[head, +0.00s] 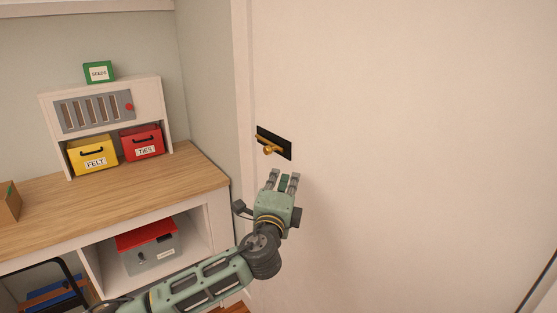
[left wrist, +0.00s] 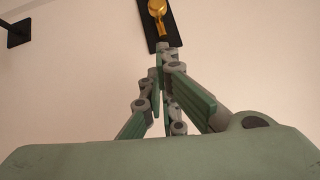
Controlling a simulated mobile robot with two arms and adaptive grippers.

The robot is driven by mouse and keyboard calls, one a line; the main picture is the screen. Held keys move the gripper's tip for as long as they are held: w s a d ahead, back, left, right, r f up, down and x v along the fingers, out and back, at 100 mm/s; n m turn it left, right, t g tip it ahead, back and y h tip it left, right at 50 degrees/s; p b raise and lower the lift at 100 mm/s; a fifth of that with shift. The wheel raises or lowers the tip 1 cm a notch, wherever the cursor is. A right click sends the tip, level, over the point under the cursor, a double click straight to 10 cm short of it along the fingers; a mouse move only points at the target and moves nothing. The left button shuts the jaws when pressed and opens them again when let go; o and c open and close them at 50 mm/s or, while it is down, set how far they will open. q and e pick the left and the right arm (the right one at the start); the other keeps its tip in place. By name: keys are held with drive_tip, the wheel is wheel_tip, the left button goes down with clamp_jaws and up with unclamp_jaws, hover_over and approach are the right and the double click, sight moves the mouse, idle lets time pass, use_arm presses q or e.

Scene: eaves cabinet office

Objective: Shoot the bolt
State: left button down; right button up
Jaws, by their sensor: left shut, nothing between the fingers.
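The brass bolt (head: 270,142) with its round knob (head: 268,150) sits on a black plate (head: 287,148) on the pale door (head: 400,130), near the door's left edge. My left gripper (head: 286,178) is just below the plate, pointing up at it, shut and empty. In the left wrist view the brass knob (left wrist: 157,7) and black plate (left wrist: 168,22) are at the top, just beyond the fingertips (left wrist: 166,48). I cannot tell whether the fingertips touch the plate. My right gripper is not in view.
A wooden-topped desk (head: 110,182) stands at the left, with a white shelf unit, a yellow FELT box (head: 92,155) and a red TIES box (head: 142,142). A dark fitting (left wrist: 18,33) shows at upper left in the wrist view. The door surface at right is clear.

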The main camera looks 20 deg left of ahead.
use_arm(q)
drive_tip(key=w+a+r+p, duration=0.1)
drive_tip(key=w+a+p, duration=0.1)
drive_tip(key=w, duration=0.4)
drive_tip(key=shift+w+a, duration=0.3)
drive_tip(key=shift+a, duration=0.4)
drive_tip(key=w+a+b, duration=0.1)
drive_tip(key=a, duration=0.1)
drive_tip(key=w+a+b, duration=0.1)
drive_tip(key=w+a, duration=0.1)
drive_tip(key=shift+w+a+b, duration=0.1)
drive_tip(key=shift+b, duration=0.25)
drive_tip(key=shift+f, duration=0.1)
